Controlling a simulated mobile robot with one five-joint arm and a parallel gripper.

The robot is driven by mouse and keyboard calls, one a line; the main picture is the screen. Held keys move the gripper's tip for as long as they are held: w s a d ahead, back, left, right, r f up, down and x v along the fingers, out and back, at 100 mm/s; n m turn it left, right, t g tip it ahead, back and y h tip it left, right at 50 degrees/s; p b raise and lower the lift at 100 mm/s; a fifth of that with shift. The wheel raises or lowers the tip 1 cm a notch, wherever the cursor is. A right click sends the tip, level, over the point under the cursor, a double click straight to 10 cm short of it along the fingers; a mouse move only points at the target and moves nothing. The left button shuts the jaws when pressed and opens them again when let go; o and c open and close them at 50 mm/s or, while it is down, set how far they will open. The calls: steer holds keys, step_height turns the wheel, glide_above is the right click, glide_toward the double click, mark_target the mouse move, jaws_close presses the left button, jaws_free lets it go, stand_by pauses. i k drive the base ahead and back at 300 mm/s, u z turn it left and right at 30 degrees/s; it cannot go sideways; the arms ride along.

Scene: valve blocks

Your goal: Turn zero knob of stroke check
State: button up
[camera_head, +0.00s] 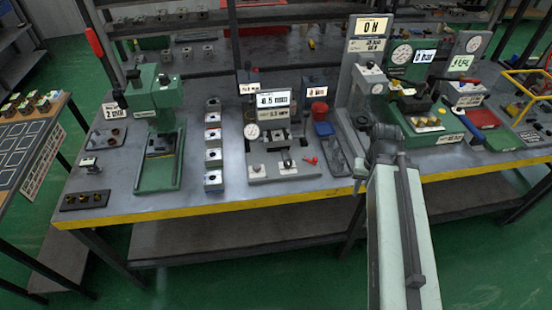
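A grey station with a round dial gauge (252,131) and a lit display (273,98) stands mid-bench; its display seems to read -0.5 mm. It looks like the stroke check, though its label is too small to read. A small dark round part (257,168) sits low on its front; I cannot tell whether it is the zero knob. A small red part (311,161) lies at its right. My arm reaches up from the bottom right, and its dark end (384,150) is right of this station, near the bench's front edge.
A green press (157,130) stands at the left, with a column of small grey blocks (213,145) beside it. A tall grey stand (355,90) reading 0 N is just behind my arm's end. A green gauge station (425,115) is to its right. The bench edge (230,206) is yellow.

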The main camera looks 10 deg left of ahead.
mark_target(256, 167)
steer(key=z, duration=0.1)
steer(key=k, duration=1.1)
steer(key=u, duration=0.8)
steer(key=i, duration=1)
steer(key=z, duration=0.05)
